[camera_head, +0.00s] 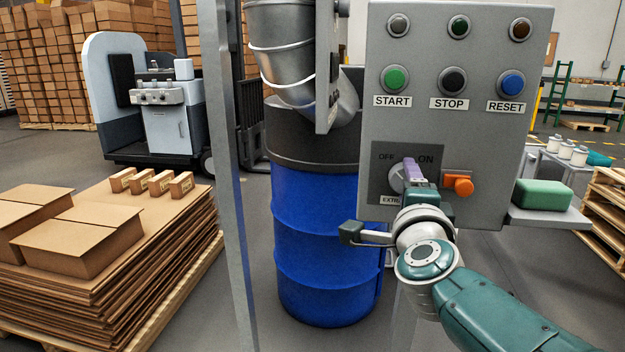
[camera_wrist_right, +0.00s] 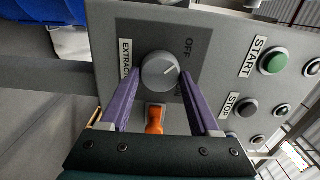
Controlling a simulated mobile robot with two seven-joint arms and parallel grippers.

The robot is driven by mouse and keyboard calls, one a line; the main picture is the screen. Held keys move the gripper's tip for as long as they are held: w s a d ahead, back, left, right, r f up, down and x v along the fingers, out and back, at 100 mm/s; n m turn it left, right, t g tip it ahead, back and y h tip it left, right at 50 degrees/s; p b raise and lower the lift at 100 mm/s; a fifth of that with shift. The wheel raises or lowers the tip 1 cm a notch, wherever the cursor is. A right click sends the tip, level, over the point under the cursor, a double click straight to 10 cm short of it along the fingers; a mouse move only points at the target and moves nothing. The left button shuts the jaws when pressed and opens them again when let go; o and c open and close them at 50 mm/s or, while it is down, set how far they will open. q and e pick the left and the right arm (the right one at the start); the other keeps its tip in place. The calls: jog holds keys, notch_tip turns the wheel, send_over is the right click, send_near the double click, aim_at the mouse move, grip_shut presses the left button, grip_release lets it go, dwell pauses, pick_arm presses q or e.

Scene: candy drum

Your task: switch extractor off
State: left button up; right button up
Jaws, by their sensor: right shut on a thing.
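The extractor switch is a round grey knob (camera_head: 396,180) low on the grey control panel (camera_head: 440,135), with OFF and ON printed above it. My left gripper is not in view.
An orange knob (camera_head: 459,186) sticks out of the panel just right of the switch. START (camera_head: 395,78), STOP (camera_head: 453,80) and RESET (camera_head: 511,83) buttons are above. A blue drum (camera_head: 325,240) stands left of the panel. A green block (camera_head: 543,194) lies on a side shelf.

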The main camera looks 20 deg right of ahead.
jog(key=o, duration=1.3)
jog(key=shift+o, duration=0.2)
jog(key=p+v, duration=0.4)
jog(key=v, duration=0.6)
